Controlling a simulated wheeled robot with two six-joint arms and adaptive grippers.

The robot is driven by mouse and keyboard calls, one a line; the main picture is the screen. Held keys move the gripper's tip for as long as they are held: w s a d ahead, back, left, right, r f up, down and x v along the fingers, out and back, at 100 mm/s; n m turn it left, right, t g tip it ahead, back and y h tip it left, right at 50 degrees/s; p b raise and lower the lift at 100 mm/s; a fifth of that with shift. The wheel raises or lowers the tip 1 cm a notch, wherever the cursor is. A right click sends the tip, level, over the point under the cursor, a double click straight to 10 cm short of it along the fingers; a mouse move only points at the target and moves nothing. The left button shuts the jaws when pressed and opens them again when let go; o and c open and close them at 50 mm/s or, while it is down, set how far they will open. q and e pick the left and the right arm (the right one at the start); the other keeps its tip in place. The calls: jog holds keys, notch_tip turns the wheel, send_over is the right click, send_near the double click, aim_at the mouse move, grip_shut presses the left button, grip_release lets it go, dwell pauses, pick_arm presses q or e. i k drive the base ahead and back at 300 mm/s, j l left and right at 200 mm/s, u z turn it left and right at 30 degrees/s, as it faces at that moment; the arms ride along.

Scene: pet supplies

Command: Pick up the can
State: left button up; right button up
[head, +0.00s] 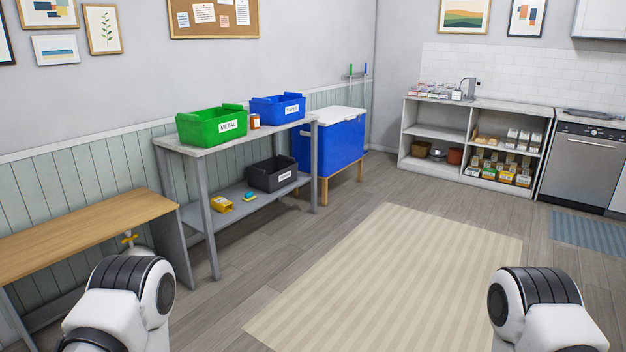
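A small brown-orange container (255,121) with a pale label stands upright on the grey metal table's top (196,151), between the green METAL bin (212,126) and the blue PAPER bin (278,109). It could be a can or a jar; it is too small to tell. Several small boxes or cans (500,168) stand on the far shelf unit, also too small to tell apart. Only white and black links of my two arms show at the bottom left and bottom right. Neither gripper is in view.
A black bin (272,174) and yellow items (222,204) sit on the table's lower shelf. A blue chest (335,143) stands behind the table. A wooden bench (85,238) is at left. The striped rug (390,275) and surrounding floor are clear.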

aim_at(256, 123)
jog(key=i+l, duration=0.1)
jog(key=i, duration=3.95)
jog(key=j+u, duration=0.05)
jog(key=j, duration=0.05)
